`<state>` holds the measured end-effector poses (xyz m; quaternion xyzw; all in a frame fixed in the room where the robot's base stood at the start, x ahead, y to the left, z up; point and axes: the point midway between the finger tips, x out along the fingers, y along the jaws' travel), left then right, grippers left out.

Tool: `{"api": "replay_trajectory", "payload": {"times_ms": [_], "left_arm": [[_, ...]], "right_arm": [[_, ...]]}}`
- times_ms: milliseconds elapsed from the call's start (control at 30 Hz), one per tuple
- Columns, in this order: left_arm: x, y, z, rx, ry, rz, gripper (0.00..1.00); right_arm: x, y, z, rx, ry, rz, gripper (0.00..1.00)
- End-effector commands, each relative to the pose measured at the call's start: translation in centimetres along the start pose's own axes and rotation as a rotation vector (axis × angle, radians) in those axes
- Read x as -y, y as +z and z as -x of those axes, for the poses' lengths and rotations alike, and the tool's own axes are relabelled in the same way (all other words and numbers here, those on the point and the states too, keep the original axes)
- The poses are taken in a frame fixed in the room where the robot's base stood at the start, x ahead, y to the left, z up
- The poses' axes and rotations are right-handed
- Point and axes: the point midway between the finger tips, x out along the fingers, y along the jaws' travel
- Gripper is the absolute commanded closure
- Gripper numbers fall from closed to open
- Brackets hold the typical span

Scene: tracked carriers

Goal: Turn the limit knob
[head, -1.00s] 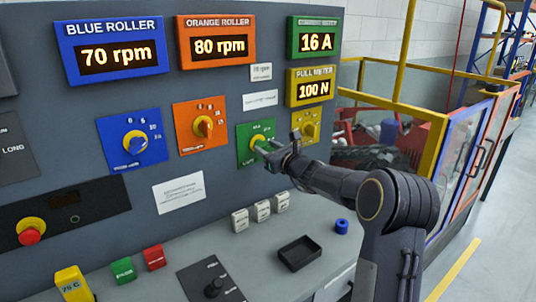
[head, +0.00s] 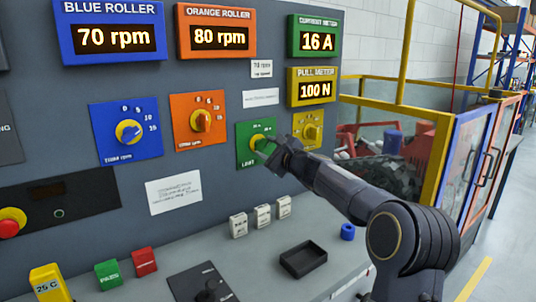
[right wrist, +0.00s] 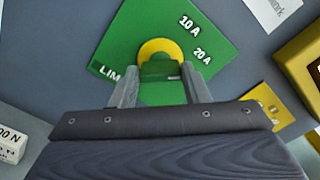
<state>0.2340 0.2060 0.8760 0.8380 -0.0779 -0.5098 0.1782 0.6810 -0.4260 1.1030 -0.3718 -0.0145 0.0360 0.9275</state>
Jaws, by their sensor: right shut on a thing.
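The limit knob (right wrist: 160,71) is a green bar on a yellow round base, on the green panel (right wrist: 128,40) marked LIMIT, 10 A and 20 A. In the head view the green panel (head: 245,155) sits below the meters, and the knob is partly hidden by my gripper. My right gripper (head: 267,150) is at this panel. In the right wrist view its two fingers (right wrist: 161,80) stand on either side of the knob's bar, shut on it. Which mark the knob points to is hard to tell. My left gripper is not in view.
The yellow dial panel (head: 307,130) is close to the right of my gripper. The orange (head: 200,119) and blue (head: 127,130) dial panels are to the left. The current meter (head: 313,38) reads 16 A. Small blocks and a black tray (head: 303,260) stand on the ledge below.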

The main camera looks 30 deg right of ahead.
Motion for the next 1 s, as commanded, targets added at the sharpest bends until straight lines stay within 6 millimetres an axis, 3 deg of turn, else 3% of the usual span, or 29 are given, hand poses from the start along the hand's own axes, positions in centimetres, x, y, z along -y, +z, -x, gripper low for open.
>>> {"api": "replay_trajectory", "payload": {"times_ms": [500, 533, 700, 1000], "left_arm": [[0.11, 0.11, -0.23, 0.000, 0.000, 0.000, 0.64], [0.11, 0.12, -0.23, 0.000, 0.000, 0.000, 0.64], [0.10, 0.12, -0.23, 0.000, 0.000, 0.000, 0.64], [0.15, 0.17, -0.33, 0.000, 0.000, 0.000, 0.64]], "right_arm": [[-0.02, 0.02, 0.00, 0.000, 0.001, 0.024, 0.81], [-0.02, 0.02, 0.00, 0.000, 0.001, 0.024, 0.57], [-0.03, 0.01, 0.00, 0.000, 0.001, 0.023, 0.36], [-0.03, -0.03, 0.23, 0.000, 0.000, 0.023, 0.36]]}}
